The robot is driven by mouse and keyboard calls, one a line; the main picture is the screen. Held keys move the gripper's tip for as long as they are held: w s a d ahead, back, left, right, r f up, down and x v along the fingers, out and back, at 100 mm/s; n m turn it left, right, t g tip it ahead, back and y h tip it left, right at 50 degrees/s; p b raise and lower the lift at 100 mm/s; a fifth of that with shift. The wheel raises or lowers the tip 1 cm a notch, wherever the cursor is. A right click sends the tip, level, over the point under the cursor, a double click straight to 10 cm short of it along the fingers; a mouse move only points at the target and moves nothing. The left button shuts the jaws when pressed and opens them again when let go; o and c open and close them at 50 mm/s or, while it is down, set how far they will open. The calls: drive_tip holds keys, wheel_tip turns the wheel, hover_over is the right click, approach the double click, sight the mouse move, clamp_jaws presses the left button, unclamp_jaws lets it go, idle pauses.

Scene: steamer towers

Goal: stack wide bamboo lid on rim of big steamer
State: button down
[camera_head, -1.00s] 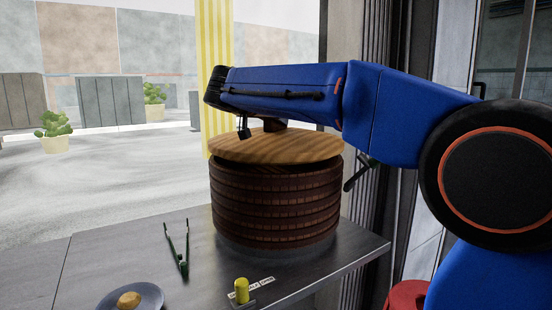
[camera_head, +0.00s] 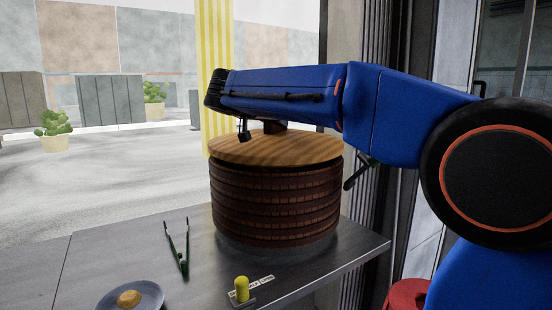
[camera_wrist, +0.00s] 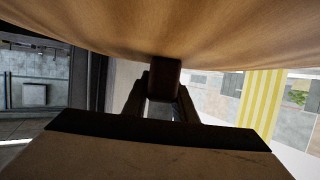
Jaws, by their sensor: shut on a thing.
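The wide bamboo lid (camera_head: 285,150) is a light wooden disc. It lies over the top of the big steamer (camera_head: 275,205), a tall dark brown ringed tower on the table. The lid looks about level and appears to touch the rim, though a tiny gap cannot be ruled out. My gripper (camera_wrist: 163,98) is shut on the lid's dark knob (camera_wrist: 165,75), with the lid's surface (camera_wrist: 160,30) filling the top of the wrist view. In the head view my arm partly hides the gripper and the knob (camera_head: 275,126).
Green tongs (camera_head: 178,250) lie on the grey table (camera_head: 100,260) left of the steamer. A plate with a bun (camera_head: 130,298) and a yellow-topped item (camera_head: 241,288) with a label are at the front. Dark posts stand to the right.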

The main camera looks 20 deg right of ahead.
drive_tip(key=shift+f, duration=0.85)
idle(0.6)
drive_tip(key=c, duration=1.4)
unclamp_jaws()
drive_tip(key=shift+o, duration=0.2)
drive_tip(key=shift+f, duration=0.1)
drive_tip(key=v, duration=1.7)
drive_tip(key=shift+s+a, duration=0.1)
drive_tip(key=shift+a, duration=0.05)
